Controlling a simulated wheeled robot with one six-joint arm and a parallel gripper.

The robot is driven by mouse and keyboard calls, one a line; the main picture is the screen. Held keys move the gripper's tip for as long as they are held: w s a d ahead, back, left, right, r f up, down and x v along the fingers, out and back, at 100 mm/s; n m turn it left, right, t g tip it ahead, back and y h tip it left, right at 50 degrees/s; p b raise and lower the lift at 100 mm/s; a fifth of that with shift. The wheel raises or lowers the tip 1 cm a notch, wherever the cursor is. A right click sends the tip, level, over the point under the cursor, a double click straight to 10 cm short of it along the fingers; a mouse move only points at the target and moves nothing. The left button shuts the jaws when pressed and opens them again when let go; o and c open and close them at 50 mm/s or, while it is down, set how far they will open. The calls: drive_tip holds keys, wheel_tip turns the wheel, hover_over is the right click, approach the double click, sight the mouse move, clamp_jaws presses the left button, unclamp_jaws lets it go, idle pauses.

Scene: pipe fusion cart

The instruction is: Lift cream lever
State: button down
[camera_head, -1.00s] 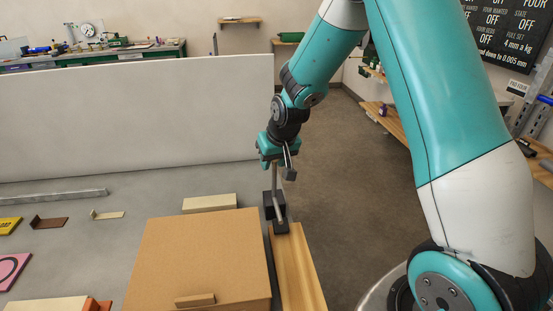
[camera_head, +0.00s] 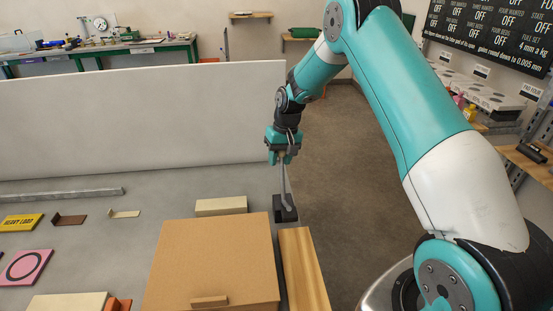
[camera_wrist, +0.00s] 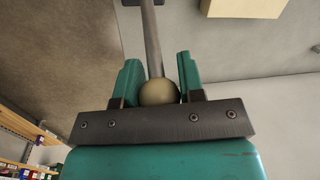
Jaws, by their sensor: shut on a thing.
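The lever is a grey rod (camera_head: 286,183) rising from a small dark base (camera_head: 285,209) at the right edge of the grey surface. In the wrist view its cream ball knob (camera_wrist: 158,92) sits between the two teal fingers of my gripper (camera_wrist: 160,84). In the head view my gripper (camera_head: 281,157) is at the top of the rod and hides the knob. It is shut on the knob. The rod stands nearly upright with a slight tilt.
A brown box (camera_head: 215,262) stands close in front of the base, with a wooden strip (camera_head: 304,270) beside it. A cream block (camera_head: 221,206) lies to the left. A white partition (camera_head: 140,120) stands behind. Open floor (camera_head: 345,190) lies to the right.

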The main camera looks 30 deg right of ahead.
drive_tip(key=shift+d+f, duration=0.1)
idle(0.3)
drive_tip(key=c, duration=0.8)
unclamp_jaws()
drive_tip(key=shift+w, duration=0.1)
drive_tip(key=shift+o, duration=0.2)
wheel_tip(320, 180, up, 17)
drive_tip(key=d+b, duration=0.2)
drive_tip(key=b, duration=0.1)
drive_tip(key=shift+d, duration=0.4)
